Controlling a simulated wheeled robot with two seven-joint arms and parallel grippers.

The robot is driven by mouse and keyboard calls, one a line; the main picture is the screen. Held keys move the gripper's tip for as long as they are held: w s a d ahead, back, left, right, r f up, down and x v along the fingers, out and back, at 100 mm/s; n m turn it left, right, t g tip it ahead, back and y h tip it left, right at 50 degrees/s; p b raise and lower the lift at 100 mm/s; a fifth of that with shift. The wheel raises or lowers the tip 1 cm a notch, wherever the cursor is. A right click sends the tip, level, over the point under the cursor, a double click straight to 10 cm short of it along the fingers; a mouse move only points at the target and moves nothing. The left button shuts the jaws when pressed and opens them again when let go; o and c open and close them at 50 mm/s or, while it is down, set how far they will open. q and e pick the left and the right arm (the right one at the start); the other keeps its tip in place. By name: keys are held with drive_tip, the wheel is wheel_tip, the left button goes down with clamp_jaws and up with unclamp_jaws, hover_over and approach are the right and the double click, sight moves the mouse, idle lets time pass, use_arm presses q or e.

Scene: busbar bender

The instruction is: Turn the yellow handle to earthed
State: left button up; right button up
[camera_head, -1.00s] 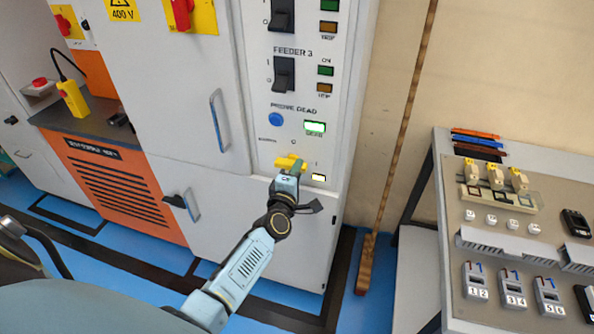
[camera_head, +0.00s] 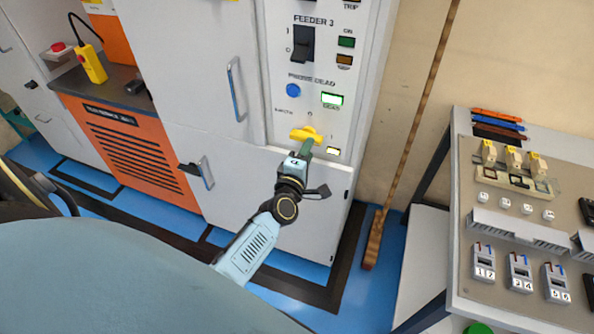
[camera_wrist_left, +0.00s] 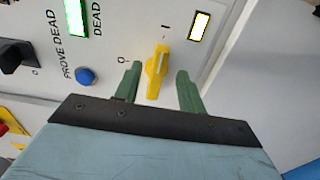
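The yellow handle (camera_head: 306,134) is on the lower front panel of the grey cabinet, below the PROVE DEAD label. My left gripper (camera_wrist_left: 157,86) is open, with a finger on each side of the handle and visible gaps to both. In the head view my left gripper (camera_head: 305,148) is just below and in front of the handle, partly hiding the panel. My right gripper is not in view.
A blue button (camera_head: 293,90) and a lit green DEAD lamp (camera_head: 332,99) are above the handle. A small lit window (camera_head: 333,150) is at its right. A black FEEDER 3 switch (camera_head: 303,43) is higher up. A bench (camera_head: 462,215) with parts stands at the right.

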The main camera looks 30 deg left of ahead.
use_arm(q)
drive_tip(key=v, duration=0.9)
drive_tip(key=shift+s, duration=0.3)
drive_tip(key=shift+d, duration=0.15)
drive_tip(key=s+d+f+m+g+h, duration=0.2)
drive_tip(key=s+f+m, duration=0.2)
drive_tip(key=f, duration=0.4)
drive_tip(key=s+d+f+m+g+h, duration=0.1)
drive_tip(key=s+d+f+m+g, duration=0.25)
drive_tip(key=f, duration=0.55)
drive_tip(key=s+d+f+m+g+h, duration=0.1)
drive_tip(key=s+f+m+g+h, duration=0.1)
drive_tip(key=s+f+m, duration=0.45)
drive_tip(key=s+a+f+m+g, duration=0.1)
drive_tip(key=s+f+m+g, duration=0.3)
drive_tip(key=s+f, duration=0.4)
drive_tip(key=s+a+f+m+g+y, duration=0.1)
drive_tip(key=s+f+m+g, duration=0.4)
drive_tip(key=s, duration=1.3)
wheel_tip(320, 180, down, 4)
drive_tip(key=shift+a+f, duration=0.1)
drive_tip(key=shift+a, duration=0.25)
